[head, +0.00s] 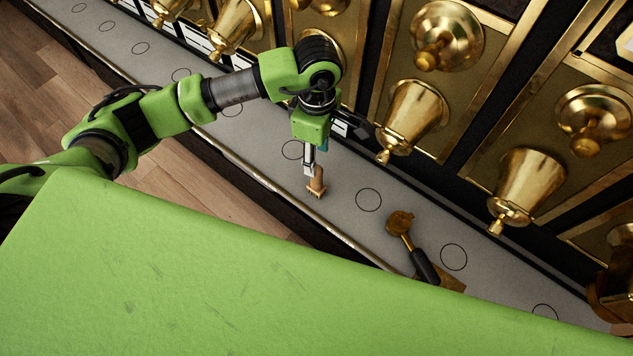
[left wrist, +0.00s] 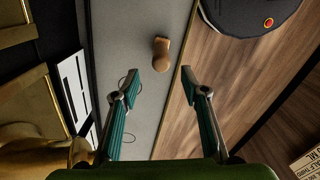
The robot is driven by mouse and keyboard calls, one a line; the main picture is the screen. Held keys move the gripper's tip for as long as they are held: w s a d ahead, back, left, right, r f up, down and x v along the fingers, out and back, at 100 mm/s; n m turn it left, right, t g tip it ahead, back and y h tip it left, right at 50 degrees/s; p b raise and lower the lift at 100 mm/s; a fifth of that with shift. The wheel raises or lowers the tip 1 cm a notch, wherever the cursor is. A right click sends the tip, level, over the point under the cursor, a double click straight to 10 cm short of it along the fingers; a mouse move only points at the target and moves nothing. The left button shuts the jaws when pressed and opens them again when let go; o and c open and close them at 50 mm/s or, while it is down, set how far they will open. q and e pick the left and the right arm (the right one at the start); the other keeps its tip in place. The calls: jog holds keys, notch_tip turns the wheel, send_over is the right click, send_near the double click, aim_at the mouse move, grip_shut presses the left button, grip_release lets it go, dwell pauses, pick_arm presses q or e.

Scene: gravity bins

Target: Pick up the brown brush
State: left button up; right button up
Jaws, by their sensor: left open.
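The brown brush (head: 317,183) is a small tan-brown piece standing on the grey counter near its front edge, just below my left gripper (head: 309,160) in the head view. In the left wrist view the brush (left wrist: 161,52) lies beyond the open fingertips of my left gripper (left wrist: 160,82), roughly centred between them. The two teal-padded fingers are spread apart and nothing is between them. They do not appear to touch the brush. My right gripper is not in view.
A scoop (head: 421,260) with a black handle and brass head lies to the right on the grey counter (head: 345,185). Brass bins with spouts (head: 410,115) line the back, close to my left arm. Wood floor (head: 45,85) lies beyond the counter's front edge.

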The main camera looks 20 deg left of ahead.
aim_at(317, 181)
pick_arm(q)
jog(key=shift+f+p, duration=0.7)
jog(key=shift+f, duration=2.8)
grip_shut()
